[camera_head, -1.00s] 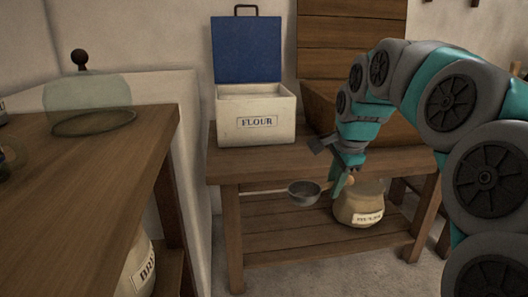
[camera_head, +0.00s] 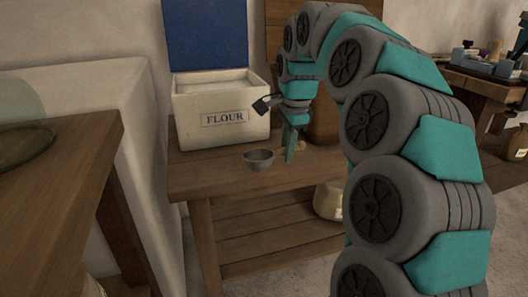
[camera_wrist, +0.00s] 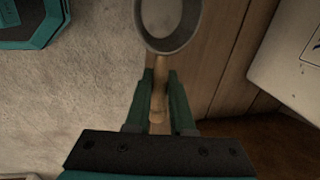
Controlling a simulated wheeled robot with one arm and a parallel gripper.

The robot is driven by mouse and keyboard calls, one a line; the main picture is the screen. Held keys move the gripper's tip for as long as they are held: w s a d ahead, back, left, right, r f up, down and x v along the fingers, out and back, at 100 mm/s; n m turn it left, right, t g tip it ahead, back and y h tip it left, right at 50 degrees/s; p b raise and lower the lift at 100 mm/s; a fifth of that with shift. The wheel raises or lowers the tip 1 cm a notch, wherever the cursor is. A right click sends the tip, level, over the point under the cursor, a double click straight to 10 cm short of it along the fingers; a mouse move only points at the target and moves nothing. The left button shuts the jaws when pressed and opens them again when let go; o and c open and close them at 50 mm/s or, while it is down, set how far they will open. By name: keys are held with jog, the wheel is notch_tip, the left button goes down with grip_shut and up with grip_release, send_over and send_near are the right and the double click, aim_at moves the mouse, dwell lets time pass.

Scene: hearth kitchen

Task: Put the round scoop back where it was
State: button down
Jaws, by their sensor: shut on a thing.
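The round scoop (camera_head: 259,160) has a grey metal bowl and a wooden handle. In the head view it is in front of the flour bin, over the near left part of the bench top. My gripper (camera_head: 292,150) points down and is shut on the scoop's handle. In the wrist view the handle runs between the fingers (camera_wrist: 160,105) and the bowl (camera_wrist: 168,20) extends beyond them, its inside showing and looking empty. The flour bin (camera_head: 222,122) is white with a FLOUR label, its blue lid (camera_head: 208,32) standing open. I cannot tell whether the scoop touches the bench.
The wooden bench (camera_head: 200,180) carries the bin and has a lower shelf (camera_head: 265,240) with a tan jar (camera_head: 328,203), partly hidden by my arm. A wooden table (camera_head: 60,190) with a glass cover (camera_head: 22,125) stands at left. Another table (camera_head: 490,90) with small items is at far right.

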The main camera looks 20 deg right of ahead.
aim_at(266, 152)
jog(key=w, duration=0.2)
jog(key=w+a, duration=0.1)
jog(key=w, duration=0.1)
jog(key=w+a, duration=0.1)
jog(key=w, duration=0.2)
jog(key=shift+a+f, duration=0.15)
jog(key=shift+f, duration=0.1)
jog(key=shift+w+a+f, duration=0.15)
jog(key=shift+w+a, duration=0.05)
jog(key=shift+w, duration=0.35)
jog(key=shift+f, duration=1.65)
jog(key=shift+f+b, duration=0.1)
jog(key=shift+b, duration=0.2)
jog(key=shift+f, duration=0.15)
jog(key=c, duration=0.8)
grip_release()
jog(key=r, duration=0.4)
jog(key=s+r+p, duration=0.1)
jog(key=r, duration=0.3)
jog(key=s+r, duration=0.1)
jog(key=r, duration=0.3)
jog(key=shift+s+r, duration=0.1)
jog(key=shift+s, duration=0.15)
